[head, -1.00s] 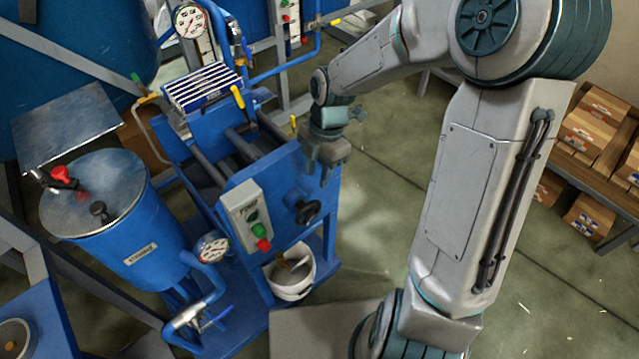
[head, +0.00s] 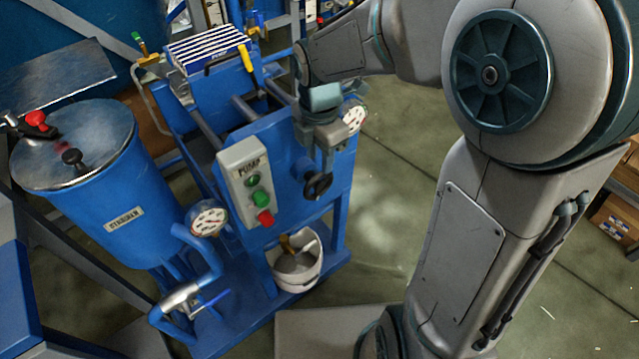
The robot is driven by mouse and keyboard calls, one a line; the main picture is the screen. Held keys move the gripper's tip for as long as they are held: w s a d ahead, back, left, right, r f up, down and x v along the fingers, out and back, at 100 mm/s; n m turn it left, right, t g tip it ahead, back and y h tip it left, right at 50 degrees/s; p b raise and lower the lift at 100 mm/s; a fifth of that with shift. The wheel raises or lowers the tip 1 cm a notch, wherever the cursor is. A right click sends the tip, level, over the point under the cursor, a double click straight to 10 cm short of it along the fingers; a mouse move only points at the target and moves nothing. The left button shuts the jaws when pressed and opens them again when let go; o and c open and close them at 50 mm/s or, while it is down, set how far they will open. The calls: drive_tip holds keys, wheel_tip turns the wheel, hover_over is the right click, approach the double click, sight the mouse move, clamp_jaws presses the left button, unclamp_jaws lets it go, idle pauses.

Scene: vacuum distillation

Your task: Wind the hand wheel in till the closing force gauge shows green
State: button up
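The black hand wheel (head: 319,188) is on the front plate of the blue press (head: 225,140), in the head view. My gripper (head: 327,163) points down just above the wheel, its fingertips at or very near the upper rim. I cannot tell whether the fingers touch the wheel or how far apart they are. A round white gauge (head: 354,118) shows just right of my wrist, partly covered by it. I cannot tell whether this is the closing force gauge, and its reading is too small to make out.
A grey pump box (head: 247,180) with green and red buttons is left of the wheel. Another gauge (head: 208,218) sits on blue piping. A white bucket (head: 298,262) stands below. A blue strainer vessel (head: 118,205) is at left. The floor (head: 385,225) to the right is clear.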

sight(319, 173)
wheel_tip(319, 173, down, 9)
drive_tip(key=shift+r+b, duration=0.1)
drive_tip(key=shift+b, duration=0.85)
clamp_jaws()
